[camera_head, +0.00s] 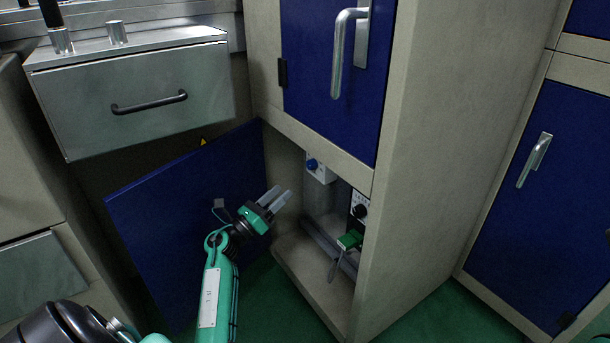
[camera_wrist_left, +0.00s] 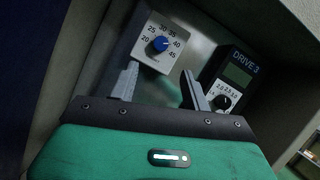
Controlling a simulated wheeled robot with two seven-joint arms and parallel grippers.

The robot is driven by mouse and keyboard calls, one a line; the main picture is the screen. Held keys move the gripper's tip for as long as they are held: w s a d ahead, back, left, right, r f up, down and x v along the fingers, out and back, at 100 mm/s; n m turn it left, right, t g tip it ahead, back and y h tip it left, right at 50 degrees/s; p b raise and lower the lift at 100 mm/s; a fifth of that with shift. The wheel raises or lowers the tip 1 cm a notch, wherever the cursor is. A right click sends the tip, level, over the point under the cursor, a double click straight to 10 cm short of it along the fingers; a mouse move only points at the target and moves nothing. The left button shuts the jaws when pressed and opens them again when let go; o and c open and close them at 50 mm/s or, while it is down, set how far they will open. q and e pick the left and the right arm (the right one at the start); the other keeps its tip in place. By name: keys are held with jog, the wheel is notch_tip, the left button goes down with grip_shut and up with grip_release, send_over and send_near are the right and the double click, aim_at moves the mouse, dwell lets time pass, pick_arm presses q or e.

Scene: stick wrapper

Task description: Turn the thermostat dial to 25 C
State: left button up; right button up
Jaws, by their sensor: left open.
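The thermostat is a white plate (camera_head: 325,175) with a blue dial (camera_head: 312,163), inside the open lower cabinet. In the left wrist view the blue dial (camera_wrist_left: 158,44) sits among the printed numbers 20 to 45. Its pointer appears to face right, near 40, but the mark is too small to be sure. My left gripper (camera_head: 281,193) is at the cabinet opening, left of and below the dial. Its fingers are open and empty, apart from the dial. In the left wrist view the fingertips (camera_wrist_left: 160,70) spread to either side below it. My right gripper is out of view.
A DRIVE 3 unit (camera_wrist_left: 238,68) with a black knob (camera_wrist_left: 221,102) is right of the thermostat. A green object (camera_head: 350,239) is low in the cabinet. The open blue door (camera_head: 165,200) stands left, behind my arm. The cabinet frame (camera_head: 310,135) borders the opening above.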

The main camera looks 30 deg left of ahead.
aim_at(309, 167)
pick_arm(q)
jog(key=b+x, duration=0.3)
jog(key=x, duration=0.7)
jog(key=shift+w+d, duration=0.1)
jog(key=shift+w, duration=0.15)
jog(key=shift+r, duration=0.1)
jog(key=c, duration=1)
